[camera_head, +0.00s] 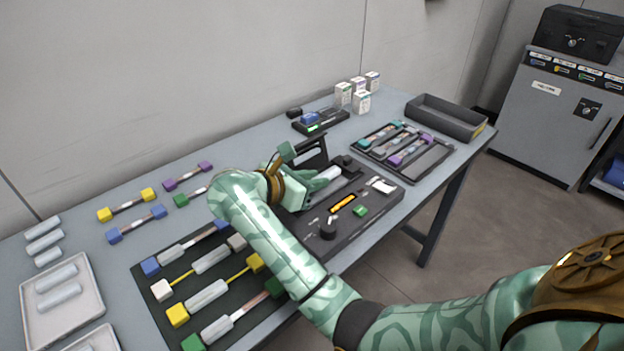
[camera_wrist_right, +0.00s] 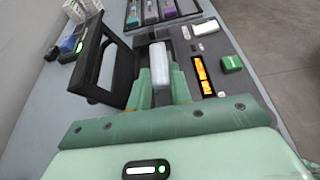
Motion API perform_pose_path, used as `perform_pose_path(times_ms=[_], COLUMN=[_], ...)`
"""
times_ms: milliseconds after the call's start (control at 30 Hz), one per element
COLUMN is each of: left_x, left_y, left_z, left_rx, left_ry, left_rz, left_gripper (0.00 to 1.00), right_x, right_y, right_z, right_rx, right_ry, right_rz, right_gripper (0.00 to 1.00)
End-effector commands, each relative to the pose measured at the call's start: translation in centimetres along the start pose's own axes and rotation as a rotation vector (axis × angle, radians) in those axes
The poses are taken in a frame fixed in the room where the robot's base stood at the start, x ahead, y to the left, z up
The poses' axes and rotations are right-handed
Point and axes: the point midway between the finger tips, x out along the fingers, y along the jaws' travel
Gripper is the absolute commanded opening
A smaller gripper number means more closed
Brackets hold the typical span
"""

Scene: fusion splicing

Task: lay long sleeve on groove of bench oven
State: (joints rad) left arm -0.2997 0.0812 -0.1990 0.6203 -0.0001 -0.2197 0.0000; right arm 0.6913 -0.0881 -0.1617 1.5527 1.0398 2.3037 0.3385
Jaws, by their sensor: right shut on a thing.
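My right gripper (camera_head: 306,190) is shut on a white, translucent long sleeve (camera_head: 324,177). In the right wrist view the sleeve (camera_wrist_right: 160,64) points straight away from the fingers (camera_wrist_right: 160,95). The dark bench oven (camera_head: 372,214) has an amber display, a black knob and a green button. Its lid (camera_wrist_right: 93,63) stands open to the left of the sleeve. The sleeve is lined up over the groove (camera_wrist_right: 157,37); I cannot tell whether it touches the bottom. The gripper and sleeve hide most of the groove. My left gripper is out of view.
A black mat (camera_head: 143,275) with sleeved, colour-ended cables lies at the front left. White trays (camera_head: 91,263) and loose sleeves (camera_head: 43,228) are further left. A dark rack (camera_head: 432,167) of cables and an empty grey bin (camera_head: 447,113) stand beyond the oven.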

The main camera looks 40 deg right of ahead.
Motion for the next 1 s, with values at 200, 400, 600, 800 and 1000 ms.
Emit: perform_pose_path(times_ms=[200, 400, 600, 800, 1000], left_x=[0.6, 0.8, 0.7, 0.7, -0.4], left_y=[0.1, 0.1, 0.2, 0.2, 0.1], left_z=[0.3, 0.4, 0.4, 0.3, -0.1], left_rx=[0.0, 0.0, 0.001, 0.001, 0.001], left_ry=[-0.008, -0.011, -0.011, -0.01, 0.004], left_rz=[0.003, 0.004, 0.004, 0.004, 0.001], left_gripper=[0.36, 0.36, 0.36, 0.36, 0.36], right_x=[0.3, 0.4, 0.4, 0.4, -0.2], right_y=[0.0, 0.0, 0.0, 0.0, 0.0], right_z=[-0.9, -1.1, -1.1, -1.0, 0.6], right_rx=[-0.002, -0.001, -0.002, -0.001, 0.002], right_ry=[0.0, 0.0, 0.0, 0.0, 0.0], right_rz=[0.0, 0.0, 0.0, 0.0, 0.001], right_gripper=[0.0, 0.0, 0.42, 0.42, 0.42])
